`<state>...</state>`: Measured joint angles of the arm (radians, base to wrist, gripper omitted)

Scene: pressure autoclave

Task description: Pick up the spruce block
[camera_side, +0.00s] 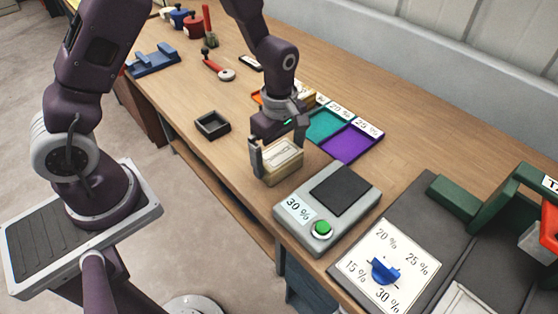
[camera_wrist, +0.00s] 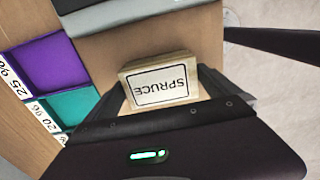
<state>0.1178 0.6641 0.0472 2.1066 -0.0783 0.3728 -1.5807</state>
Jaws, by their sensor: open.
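The spruce block (camera_wrist: 160,82) is pale wood with a white label reading SPRUCE, upside down in the wrist view. In the side view the block (camera_side: 283,160) is near the bench's front edge, just left of a grey device. My gripper (camera_side: 279,150) is around the block, with one finger on each side. The wrist view also shows my gripper (camera_wrist: 166,95) with the block between its fingers. The jaws are open. Whether either finger touches the block, and whether its underside rests on the bench, I cannot tell.
The grey device (camera_side: 290,233) with a 30 % label and green button stands close to the right. Behind are teal (camera_side: 323,126) and purple (camera_side: 351,142) trays. A small black tray (camera_side: 212,125) sits to the left. A dial panel (camera_side: 387,266) is at the right.

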